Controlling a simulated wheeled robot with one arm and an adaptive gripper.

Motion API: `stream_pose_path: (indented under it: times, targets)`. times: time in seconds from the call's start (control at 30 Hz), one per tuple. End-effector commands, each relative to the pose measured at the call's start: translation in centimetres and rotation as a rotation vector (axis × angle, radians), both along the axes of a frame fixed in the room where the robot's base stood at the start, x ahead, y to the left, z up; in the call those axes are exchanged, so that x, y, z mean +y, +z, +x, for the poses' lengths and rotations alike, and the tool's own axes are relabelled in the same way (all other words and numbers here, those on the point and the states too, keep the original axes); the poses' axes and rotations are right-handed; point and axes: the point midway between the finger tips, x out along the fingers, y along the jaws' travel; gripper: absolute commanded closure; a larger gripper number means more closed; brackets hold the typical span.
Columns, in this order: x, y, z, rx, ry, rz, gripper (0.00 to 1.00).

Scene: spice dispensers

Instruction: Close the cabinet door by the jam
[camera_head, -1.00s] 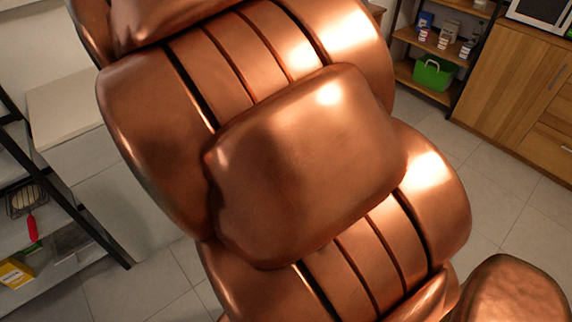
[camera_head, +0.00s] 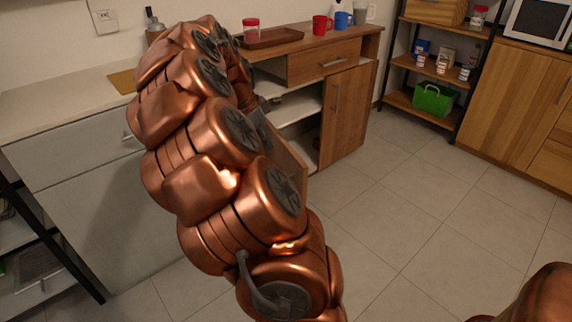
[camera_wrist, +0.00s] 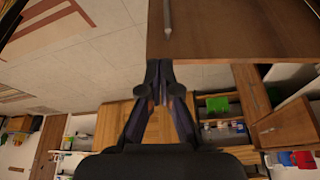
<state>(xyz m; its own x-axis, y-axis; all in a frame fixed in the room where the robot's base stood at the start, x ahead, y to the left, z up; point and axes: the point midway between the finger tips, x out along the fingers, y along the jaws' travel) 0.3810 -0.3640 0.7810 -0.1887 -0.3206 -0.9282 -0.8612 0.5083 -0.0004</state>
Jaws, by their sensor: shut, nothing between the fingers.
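A jar with a red lid (camera_head: 251,30), which may be the jam, stands on the wooden counter beside a brown tray. Below, the cabinet has two open doors. The left door (camera_head: 288,160) is partly hidden behind my arm in the head view. The right door (camera_head: 343,115) stands open with its handle showing. In the wrist view a wooden door panel (camera_wrist: 235,32) with a metal handle fills the upper right. My gripper (camera_wrist: 160,72) is shut and empty, its fingertips close to that panel's edge; contact cannot be told. In the head view my arm mostly hides it.
The brown tray (camera_head: 275,38), a red mug (camera_head: 322,25) and a blue mug (camera_head: 344,19) stand on the counter. A dark-framed shelf (camera_head: 430,68) holds a green basket (camera_head: 432,99). A wooden cabinet (camera_head: 510,90) is at the right. The tiled floor (camera_head: 400,190) ahead is clear.

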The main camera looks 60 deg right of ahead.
Motion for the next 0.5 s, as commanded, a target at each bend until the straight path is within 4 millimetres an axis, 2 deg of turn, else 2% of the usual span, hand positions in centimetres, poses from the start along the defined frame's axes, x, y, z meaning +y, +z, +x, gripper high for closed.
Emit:
stream_pose_path:
  times: [0.17,0.5]
  targets:
    - [-0.6,-1.8,-0.4,0.003,-0.005,0.003,1.0]
    - [-2.4,-7.4,-1.5,0.003,-0.003,0.004,1.0]
